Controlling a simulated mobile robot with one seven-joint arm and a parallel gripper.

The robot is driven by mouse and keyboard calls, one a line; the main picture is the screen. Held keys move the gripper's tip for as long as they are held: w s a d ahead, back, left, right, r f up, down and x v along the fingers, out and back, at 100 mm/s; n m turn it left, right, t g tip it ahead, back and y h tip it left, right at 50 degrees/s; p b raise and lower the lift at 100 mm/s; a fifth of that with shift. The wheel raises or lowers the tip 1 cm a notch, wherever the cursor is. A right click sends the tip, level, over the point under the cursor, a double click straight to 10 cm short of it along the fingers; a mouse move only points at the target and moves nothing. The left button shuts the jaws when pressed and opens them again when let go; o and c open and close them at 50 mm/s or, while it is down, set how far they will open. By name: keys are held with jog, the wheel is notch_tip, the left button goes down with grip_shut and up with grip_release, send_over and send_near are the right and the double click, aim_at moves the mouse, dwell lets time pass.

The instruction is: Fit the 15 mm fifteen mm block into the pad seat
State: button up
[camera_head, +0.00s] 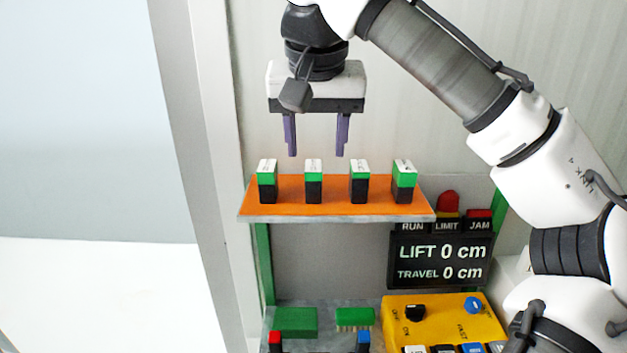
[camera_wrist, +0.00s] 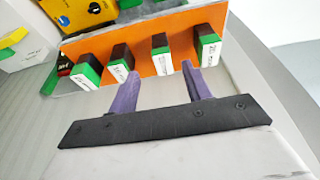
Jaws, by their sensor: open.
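Several upright blocks, black below, green above, with white label tops, stand in a row on an orange shelf (camera_head: 285,207). From the left they are the first block (camera_head: 267,178), second block (camera_head: 313,178), third block (camera_head: 359,181) and fourth block (camera_head: 404,178). Their labels are too small to read, so I cannot tell which is the 15 mm block. My gripper (camera_head: 316,155) is open and empty, pointing down above the shelf. The wrist view shows its purple fingers (camera_wrist: 161,75) apart, near the blocks' label ends. I cannot identify the pad seat for certain.
Below the shelf are a flat green pad (camera_head: 296,322), a bristled green piece (camera_head: 355,318) and a yellow control panel (camera_head: 450,318) with knobs. A black display (camera_head: 440,262) reads LIFT 0 cm, TRAVEL 0 cm. A pale post (camera_head: 195,150) stands left.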

aim_at(313, 166)
jog(key=shift+w+a+p+x, duration=0.15)
jog(key=shift+p+x, duration=0.3)
jog(key=shift+x, duration=1)
jog(key=shift+w+a+p+x, duration=0.1)
jog(key=shift+p+x, duration=0.3)
jog(key=shift+x, duration=1)
jog(key=shift+r, duration=0.15)
grip_shut()
